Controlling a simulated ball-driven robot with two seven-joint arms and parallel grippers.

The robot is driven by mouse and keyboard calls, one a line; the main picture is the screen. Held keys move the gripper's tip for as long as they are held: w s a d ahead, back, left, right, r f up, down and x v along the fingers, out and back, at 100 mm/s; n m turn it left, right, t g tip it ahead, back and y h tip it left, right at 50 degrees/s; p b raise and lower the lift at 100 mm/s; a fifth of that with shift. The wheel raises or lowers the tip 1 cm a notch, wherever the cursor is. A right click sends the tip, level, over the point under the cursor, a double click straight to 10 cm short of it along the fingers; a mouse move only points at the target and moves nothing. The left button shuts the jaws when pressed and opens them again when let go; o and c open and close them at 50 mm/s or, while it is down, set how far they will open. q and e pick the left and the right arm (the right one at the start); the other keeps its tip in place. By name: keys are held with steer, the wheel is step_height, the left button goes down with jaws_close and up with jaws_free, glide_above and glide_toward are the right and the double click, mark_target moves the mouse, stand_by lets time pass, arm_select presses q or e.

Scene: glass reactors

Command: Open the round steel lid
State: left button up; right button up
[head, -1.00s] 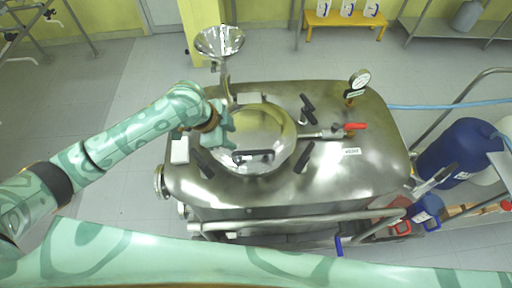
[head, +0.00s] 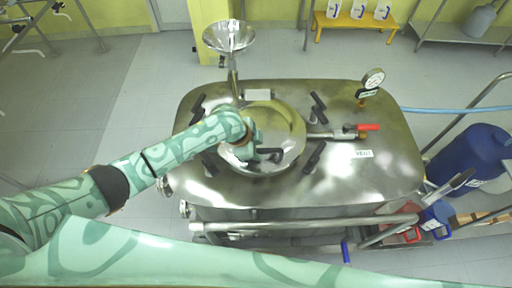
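The round steel lid (head: 283,125) lies flat and closed on top of the steel reactor (head: 375,180). Its black handle (head: 270,155) is at the lid's front side. My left gripper (head: 256,155) is over the lid's front left part, at the left end of the handle. The gripper's own wrist hides part of the fingers, so I cannot tell whether they are open or closed around the handle. Black clamp levers, such as one at the right (head: 314,157) and one at the back right (head: 319,108), surround the lid. My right gripper is out of view.
A steel funnel (head: 229,37) rises behind the lid at the left. A red-handled valve (head: 362,128) and a pressure gauge (head: 373,79) stand on the reactor's right. A steel rail (head: 300,224) runs along the front. A blue drum (head: 470,155) stands at the right.

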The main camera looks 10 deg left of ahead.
arm_select(q)
jaws_close()
steer(key=w+a+r+g+p, duration=0.1)
steer(key=w+r+p, duration=0.2)
steer(key=w+r, duration=0.2)
steer(key=w+a+r+g+p, duration=0.1)
steer(key=w+r+p, duration=0.2)
steer(key=r, duration=0.9)
steer(key=shift+w+a+n+g, duration=0.2)
steer(key=shift+w+n+g, duration=0.1)
steer(key=shift+w, duration=0.55)
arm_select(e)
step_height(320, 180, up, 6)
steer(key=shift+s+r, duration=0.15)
arm_select(q)
steer(key=shift+f, duration=0.1)
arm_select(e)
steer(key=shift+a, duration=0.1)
